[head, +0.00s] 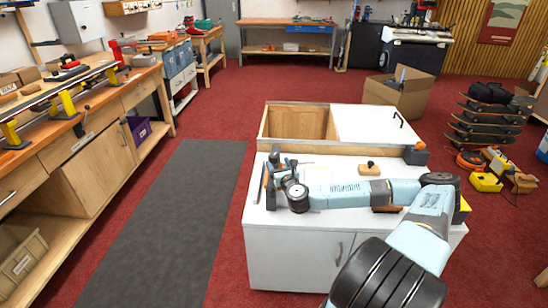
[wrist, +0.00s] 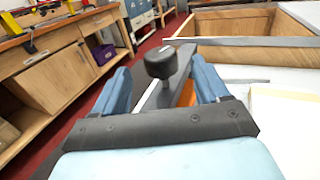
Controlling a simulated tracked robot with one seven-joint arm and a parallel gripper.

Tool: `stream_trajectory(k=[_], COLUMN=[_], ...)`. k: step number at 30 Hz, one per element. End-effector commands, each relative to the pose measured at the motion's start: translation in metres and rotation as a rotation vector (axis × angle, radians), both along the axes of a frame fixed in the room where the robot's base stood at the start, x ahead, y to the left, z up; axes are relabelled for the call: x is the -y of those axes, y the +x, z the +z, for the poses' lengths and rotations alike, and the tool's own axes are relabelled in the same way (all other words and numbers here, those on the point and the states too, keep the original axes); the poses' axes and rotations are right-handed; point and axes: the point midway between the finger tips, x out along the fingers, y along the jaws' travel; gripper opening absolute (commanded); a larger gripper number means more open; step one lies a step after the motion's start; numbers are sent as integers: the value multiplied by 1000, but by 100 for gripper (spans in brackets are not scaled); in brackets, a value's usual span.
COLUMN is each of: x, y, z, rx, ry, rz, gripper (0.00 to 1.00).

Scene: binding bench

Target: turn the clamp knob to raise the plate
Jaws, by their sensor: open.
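The black clamp knob (wrist: 161,63) stands upright in the wrist view, with a pale mark on its top. It is above a grey flat metal piece (wrist: 157,95); I cannot tell for sure that this is the plate. My gripper (wrist: 160,70) is open. Its blue fingers are to the left and right of the knob, with a visible gap on each side in the picture. In the head view my gripper (head: 274,180) is at the left end of the white cabinet top, and my wrist hides much of the clamp. An orange part (wrist: 186,94) shows beside the grey piece.
The white cabinet (head: 290,250) has an open wooden compartment (head: 297,123) behind its top. A wooden block with a dark knob (head: 369,169) lies on the top. A long workbench (head: 95,130) runs along the left. A grey floor mat (head: 180,220) lies between, clear.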

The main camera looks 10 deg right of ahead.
Motion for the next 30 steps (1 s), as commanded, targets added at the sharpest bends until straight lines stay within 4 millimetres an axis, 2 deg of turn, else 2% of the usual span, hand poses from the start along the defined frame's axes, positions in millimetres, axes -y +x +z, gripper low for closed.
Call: stream_trajectory(k=[6, 12, 25, 30], x=[-3, -5, -5, -5], y=[36, 57, 64, 64], z=[0, 0, 0, 0], rx=[1, 1, 1, 1], ry=[-2, 0, 0, 0], rz=[0, 1, 0, 0], gripper=[74, 74, 73, 57])
